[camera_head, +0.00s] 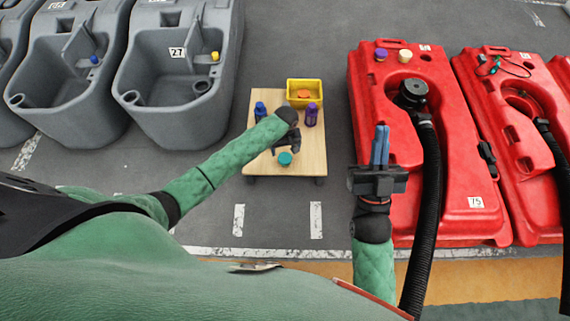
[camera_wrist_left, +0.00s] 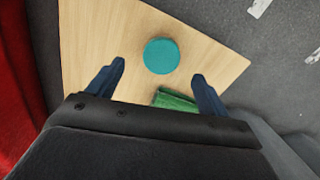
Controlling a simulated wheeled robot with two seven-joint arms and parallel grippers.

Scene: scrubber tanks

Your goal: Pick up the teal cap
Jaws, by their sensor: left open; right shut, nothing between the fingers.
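The teal cap (camera_head: 285,158) is a round disc lying on the light wooden top of a low cart (camera_head: 312,158), near its front edge. It also shows in the left wrist view (camera_wrist_left: 161,56), beyond and between my open left fingertips. My left gripper (camera_head: 287,146) is open and empty over the cart, just behind the cap in the head view. The height gap between them is hard to judge. My right gripper (camera_head: 381,145) is shut and empty, pointing up in front of the red tank.
Red tanks (camera_head: 460,170) with black hoses stand right; grey tanks (camera_head: 180,90) stand left. A green piece (camera_wrist_left: 175,99) shows between the left fingers.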

